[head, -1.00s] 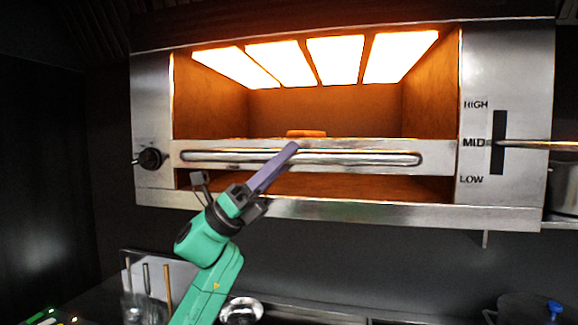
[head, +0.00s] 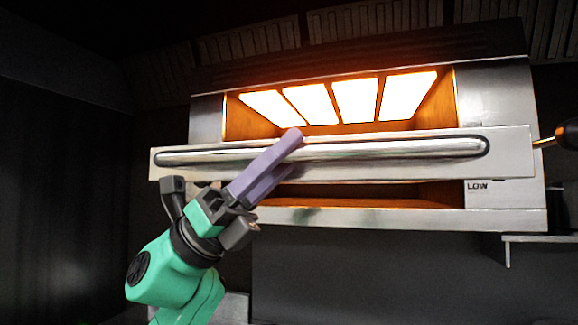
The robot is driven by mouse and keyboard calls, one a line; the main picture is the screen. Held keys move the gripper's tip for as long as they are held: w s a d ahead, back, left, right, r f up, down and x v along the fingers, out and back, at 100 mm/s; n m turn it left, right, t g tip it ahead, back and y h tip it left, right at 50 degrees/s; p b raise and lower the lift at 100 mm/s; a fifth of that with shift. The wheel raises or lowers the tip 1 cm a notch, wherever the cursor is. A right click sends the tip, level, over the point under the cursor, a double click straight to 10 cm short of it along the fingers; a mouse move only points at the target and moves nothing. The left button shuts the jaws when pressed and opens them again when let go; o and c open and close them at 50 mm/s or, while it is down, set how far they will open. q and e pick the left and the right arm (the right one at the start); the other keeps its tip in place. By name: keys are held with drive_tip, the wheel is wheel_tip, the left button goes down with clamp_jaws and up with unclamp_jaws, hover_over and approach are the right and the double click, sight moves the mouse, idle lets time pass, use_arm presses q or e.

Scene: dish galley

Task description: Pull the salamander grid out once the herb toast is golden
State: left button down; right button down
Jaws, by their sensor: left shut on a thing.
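The salamander (head: 497,92) has bright glowing heating panels inside its top. Its grid front (head: 510,150), with a long steel handle bar (head: 400,148), stands out in front of the housing. My left gripper (head: 290,146) is shut on the handle bar, left of its middle, with its purple fingers around it. The herb toast is not visible now; the grid front and handle hide the grid's top. My right gripper is not in view.
A lever with a dark knob (head: 567,134) sticks out at the right edge. A shelf (head: 540,238) juts out at the lower right. The space below the salamander looks dark and clear.

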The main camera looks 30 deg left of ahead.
use_arm(q)
drive_tip(key=shift+s, duration=0.2)
drive_tip(key=c, duration=0.7)
unclamp_jaws()
drive_tip(key=shift+d, duration=0.1)
drive_tip(key=shift+o, duration=0.2)
drive_tip(key=b+v, duration=1)
drive_tip(key=v, duration=0.4)
drive_tip(key=shift+f, duration=0.15)
drive_tip(key=shift+s, duration=0.15)
